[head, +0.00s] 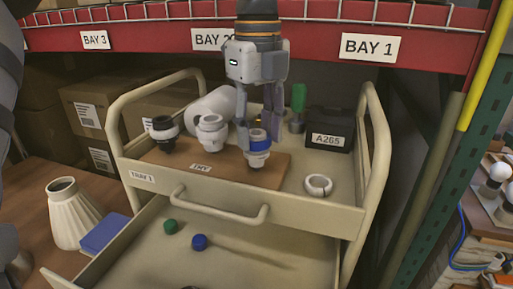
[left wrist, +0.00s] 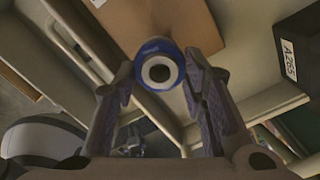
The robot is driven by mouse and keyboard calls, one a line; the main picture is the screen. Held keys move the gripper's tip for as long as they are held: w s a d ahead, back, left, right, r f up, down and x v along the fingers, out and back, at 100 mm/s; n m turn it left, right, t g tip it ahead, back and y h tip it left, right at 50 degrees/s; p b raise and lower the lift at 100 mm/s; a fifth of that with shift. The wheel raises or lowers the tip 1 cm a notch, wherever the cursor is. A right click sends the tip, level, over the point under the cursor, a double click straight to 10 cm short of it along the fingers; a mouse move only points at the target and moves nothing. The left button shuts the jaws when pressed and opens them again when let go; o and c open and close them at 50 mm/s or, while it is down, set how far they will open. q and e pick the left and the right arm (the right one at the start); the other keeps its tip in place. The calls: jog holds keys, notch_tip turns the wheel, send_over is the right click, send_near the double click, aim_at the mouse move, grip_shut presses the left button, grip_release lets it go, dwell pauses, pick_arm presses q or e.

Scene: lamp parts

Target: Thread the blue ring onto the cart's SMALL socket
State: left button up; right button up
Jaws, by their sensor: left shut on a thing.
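The blue ring (head: 258,135) is between the fingertips of my left gripper (head: 257,133), at the right part of the wooden board on the cart's top tray. In the left wrist view the blue ring (left wrist: 153,46) surrounds a white face with a dark hole, between the two fingers (left wrist: 158,80). I cannot tell how far down the ring sits on the socket. A black socket (head: 163,132) and a white socket (head: 211,130) stand further left on the board. My right gripper is not seen.
A black box marked A265 (head: 330,130) and a green-handled tool (head: 298,105) stand behind right. A white open ring (head: 318,186) lies on the tray at right. The open drawer below holds a green piece (head: 171,226) and a blue piece (head: 199,242). Cart rails rise at both sides.

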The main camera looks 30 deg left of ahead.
pick_arm(q)
jog(key=shift+f, duration=0.2)
dwell(0.6)
jog(key=shift+o, duration=0.7)
jog(key=c, duration=0.6)
jog(key=shift+f, duration=0.1)
jog(key=shift+c, duration=0.3)
jog(key=shift+f, duration=0.15)
jog(key=shift+s, duration=0.1)
jog(key=m, duration=0.7)
jog(key=shift+s+f, duration=0.1)
jog(key=shift+f, duration=0.1)
